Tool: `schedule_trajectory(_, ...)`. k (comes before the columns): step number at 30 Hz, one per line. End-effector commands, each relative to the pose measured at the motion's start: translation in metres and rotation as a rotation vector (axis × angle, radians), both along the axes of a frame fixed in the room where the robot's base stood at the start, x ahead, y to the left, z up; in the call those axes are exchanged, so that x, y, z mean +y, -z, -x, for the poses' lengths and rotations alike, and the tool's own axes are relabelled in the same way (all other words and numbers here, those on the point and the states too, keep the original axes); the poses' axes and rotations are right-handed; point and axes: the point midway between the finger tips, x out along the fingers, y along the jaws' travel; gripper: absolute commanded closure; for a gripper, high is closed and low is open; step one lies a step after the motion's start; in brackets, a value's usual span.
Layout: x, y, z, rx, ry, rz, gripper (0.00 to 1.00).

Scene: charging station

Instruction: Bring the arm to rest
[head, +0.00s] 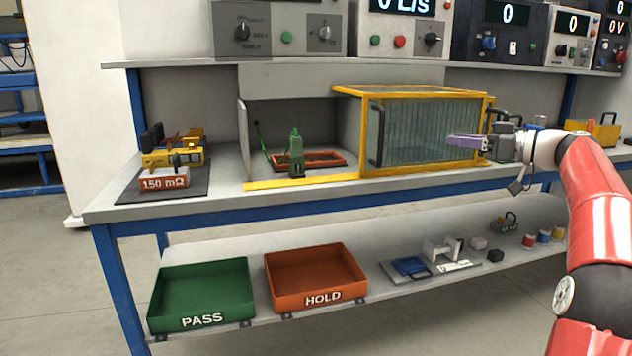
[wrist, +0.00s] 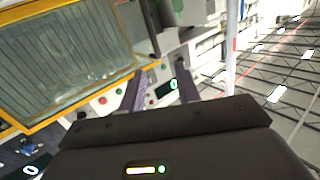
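My red arm (head: 597,200) reaches up from the lower right in the head view. Its gripper (head: 455,141) points left, level with the yellow-framed glass door (head: 425,130) of the test enclosure and in front of its right part. In the wrist view my two purple fingers (wrist: 161,82) stand apart with nothing between them, so the gripper is open and empty. The enclosure's glass door (wrist: 65,50) fills the upper left there. Whether the fingers touch the frame cannot be told.
A green device (head: 296,155) stands in the open bay beside the glass door. A yellow instrument (head: 175,155) sits at the bench's left. Instruments line the shelf above. The green PASS tray (head: 202,290) and orange HOLD tray (head: 315,277) are on the lower shelf.

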Motion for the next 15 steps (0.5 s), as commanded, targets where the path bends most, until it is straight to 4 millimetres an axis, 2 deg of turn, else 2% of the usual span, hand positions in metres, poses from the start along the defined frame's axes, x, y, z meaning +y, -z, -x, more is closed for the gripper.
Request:
schedule_trajectory(8, 0.048, 0.013, 0.011, 0.177, 0.015, 0.042, 0.67)
schedule_trajectory(11, 0.072, 0.021, 0.020, 0.264, 0.032, 0.066, 0.67)
schedule_trajectory(15, 0.107, 0.038, 0.042, 0.404, 0.068, 0.111, 0.67)
